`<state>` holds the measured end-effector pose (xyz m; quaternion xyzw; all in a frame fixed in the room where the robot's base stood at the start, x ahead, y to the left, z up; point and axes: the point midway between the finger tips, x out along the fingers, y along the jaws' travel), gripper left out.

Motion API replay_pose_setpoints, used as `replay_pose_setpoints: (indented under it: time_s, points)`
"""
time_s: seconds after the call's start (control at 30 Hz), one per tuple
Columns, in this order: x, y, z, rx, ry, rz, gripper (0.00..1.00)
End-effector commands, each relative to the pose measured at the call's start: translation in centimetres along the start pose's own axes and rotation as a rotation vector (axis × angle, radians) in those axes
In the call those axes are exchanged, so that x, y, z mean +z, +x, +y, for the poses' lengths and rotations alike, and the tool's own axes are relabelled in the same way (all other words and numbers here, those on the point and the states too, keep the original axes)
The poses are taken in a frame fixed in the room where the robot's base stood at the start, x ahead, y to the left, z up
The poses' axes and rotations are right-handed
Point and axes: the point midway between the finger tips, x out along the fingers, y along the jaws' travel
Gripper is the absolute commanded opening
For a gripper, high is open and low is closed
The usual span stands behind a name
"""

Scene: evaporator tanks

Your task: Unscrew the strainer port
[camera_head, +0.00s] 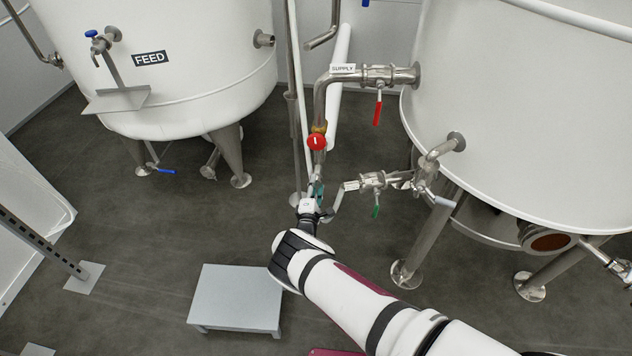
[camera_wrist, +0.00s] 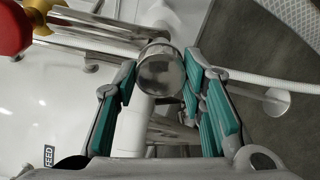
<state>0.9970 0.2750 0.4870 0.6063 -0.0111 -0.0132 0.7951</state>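A round metal cap (camera_wrist: 161,71), which looks like the strainer port, faces the wrist camera at the end of a pipe. My gripper (camera_wrist: 159,84) has its teal-padded fingers spread on either side of the cap, with the cap between the fingertips. Narrow gaps seem to show at its sides; I cannot tell whether any pad touches it. In the head view my gripper (camera_head: 315,191) is at the pipework below the red round knob (camera_head: 317,142). The cap itself is not clear there, being small and close to the fingers.
The supply pipe (camera_head: 321,100) has a red-handled valve (camera_head: 378,108); a green-handled valve (camera_head: 372,182) lies right of my gripper. The feed tank (camera_head: 190,70) stands left, another large tank (camera_head: 520,110) right. A grey step (camera_head: 238,296) stands on the floor.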

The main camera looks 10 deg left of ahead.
Motion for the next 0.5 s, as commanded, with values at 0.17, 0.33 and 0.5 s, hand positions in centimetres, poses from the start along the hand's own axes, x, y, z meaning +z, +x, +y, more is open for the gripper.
replay_pose_setpoints:
  time_s: [0.17,0.33,0.5]
  points:
    - [-0.02,-0.04,-0.13,-0.002,-0.008,0.001,0.0]
    - [-0.21,-0.02,-0.31,-0.002,-0.183,0.004,0.0]
    - [-0.14,-0.04,-0.3,-0.002,-0.397,0.002,0.0]
